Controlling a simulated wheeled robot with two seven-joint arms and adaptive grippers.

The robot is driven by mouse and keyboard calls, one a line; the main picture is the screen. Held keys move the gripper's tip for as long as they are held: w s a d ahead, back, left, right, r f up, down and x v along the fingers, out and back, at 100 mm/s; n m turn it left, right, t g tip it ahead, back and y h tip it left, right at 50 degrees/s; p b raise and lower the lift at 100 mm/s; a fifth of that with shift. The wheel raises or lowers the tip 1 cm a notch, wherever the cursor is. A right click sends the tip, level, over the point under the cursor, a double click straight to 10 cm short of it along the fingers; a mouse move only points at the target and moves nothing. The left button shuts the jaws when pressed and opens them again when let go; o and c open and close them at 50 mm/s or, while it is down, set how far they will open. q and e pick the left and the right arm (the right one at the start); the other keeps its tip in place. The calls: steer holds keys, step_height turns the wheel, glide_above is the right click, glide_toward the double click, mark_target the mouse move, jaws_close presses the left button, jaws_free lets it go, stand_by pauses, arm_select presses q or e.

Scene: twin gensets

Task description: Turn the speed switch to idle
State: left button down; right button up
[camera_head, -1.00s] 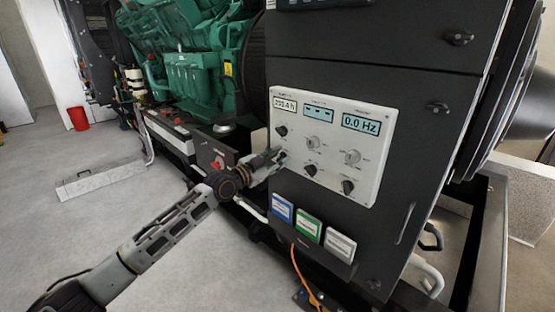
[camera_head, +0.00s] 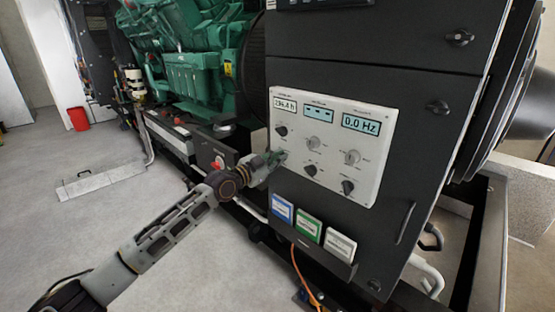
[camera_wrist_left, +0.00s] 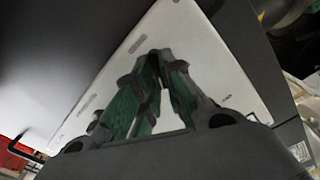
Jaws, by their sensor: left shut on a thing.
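The white control panel (camera_head: 325,120) is on the front of a dark cabinet. It carries several rotary switches, some with black knobs and some pale; their labels are too small to read. My left gripper (camera_head: 281,156) is at the panel's lower left edge, shut on a small switch there that its fingers hide. I take this to be the speed switch; its setting cannot be seen. In the left wrist view the green-padded fingers (camera_wrist_left: 165,70) point at the white panel (camera_wrist_left: 205,60), close together. My right gripper is not in view.
Blue, green and white boxes (camera_head: 309,227) sit just below the panel. An orange cable (camera_head: 298,262) hangs under them. A green engine (camera_head: 190,65) stands behind on the left.

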arm_select(q)
steer(key=shift+n, duration=0.4)
steer(key=shift+w+a+n+p, duration=0.15)
steer(key=shift+n+p, duration=0.35)
steer(key=shift+n, duration=2.3)
steer(key=shift+w+a+n+p, duration=0.15)
steer(key=shift+n+p, duration=0.35)
steer(key=shift+n, duration=2.3)
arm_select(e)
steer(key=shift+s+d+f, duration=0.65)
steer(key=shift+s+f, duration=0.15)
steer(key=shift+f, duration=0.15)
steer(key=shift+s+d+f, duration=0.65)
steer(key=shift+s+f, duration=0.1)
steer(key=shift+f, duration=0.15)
arm_select(q)
steer(key=c, duration=1.5)
jaws_free()
steer(key=shift+c, duration=0.2)
steer(key=shift+s, duration=0.1)
steer(key=v, duration=1.2)
